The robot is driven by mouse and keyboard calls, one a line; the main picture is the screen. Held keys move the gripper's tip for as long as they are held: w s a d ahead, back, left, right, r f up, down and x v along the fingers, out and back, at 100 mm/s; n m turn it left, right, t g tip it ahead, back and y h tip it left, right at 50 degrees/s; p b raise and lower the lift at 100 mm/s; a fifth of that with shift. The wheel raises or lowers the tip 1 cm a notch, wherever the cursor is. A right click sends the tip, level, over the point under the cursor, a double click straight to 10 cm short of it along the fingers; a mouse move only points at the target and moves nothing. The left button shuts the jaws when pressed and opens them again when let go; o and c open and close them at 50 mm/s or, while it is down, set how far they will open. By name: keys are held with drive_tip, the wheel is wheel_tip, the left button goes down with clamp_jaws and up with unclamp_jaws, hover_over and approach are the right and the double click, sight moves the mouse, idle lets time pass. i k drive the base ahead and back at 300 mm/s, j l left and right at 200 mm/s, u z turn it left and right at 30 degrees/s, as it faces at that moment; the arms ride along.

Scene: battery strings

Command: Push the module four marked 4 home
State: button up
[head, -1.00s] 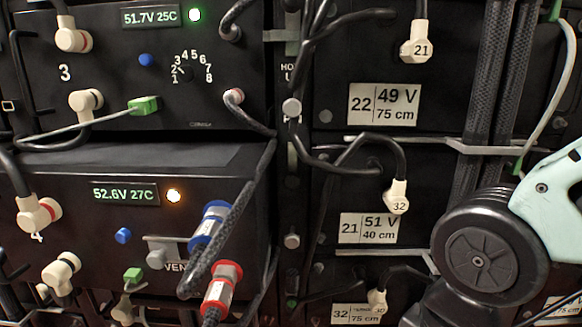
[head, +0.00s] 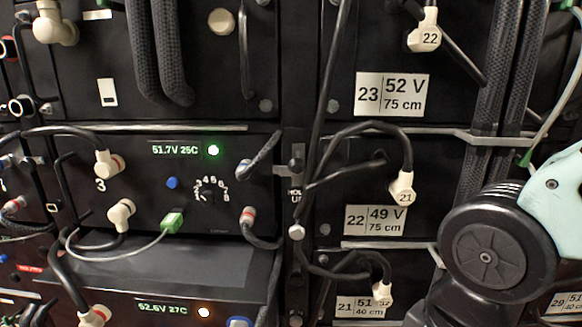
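I read no mark 4 on any module now. That upper module (head: 250,185) is marked 3 and has a 51.7V 25C display and a green light. My gripper is not in view. Only part of my arm (head: 485,257) shows at the right.
Pale connectors hang on black cables, including one marked 21 (head: 402,188) and one marked 22 (head: 424,37). Thick braided cables (head: 160,50) hang at upper left. A green plug (head: 172,222) with a grey lead is on module 3. Labelled modules fill the right column.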

sight(184, 279)
drive_tip(key=u, duration=1.3)
drive_tip(key=i+j+z, duration=0.15)
drive_tip(key=i+j, duration=0.35)
drive_tip(key=j, duration=0.1)
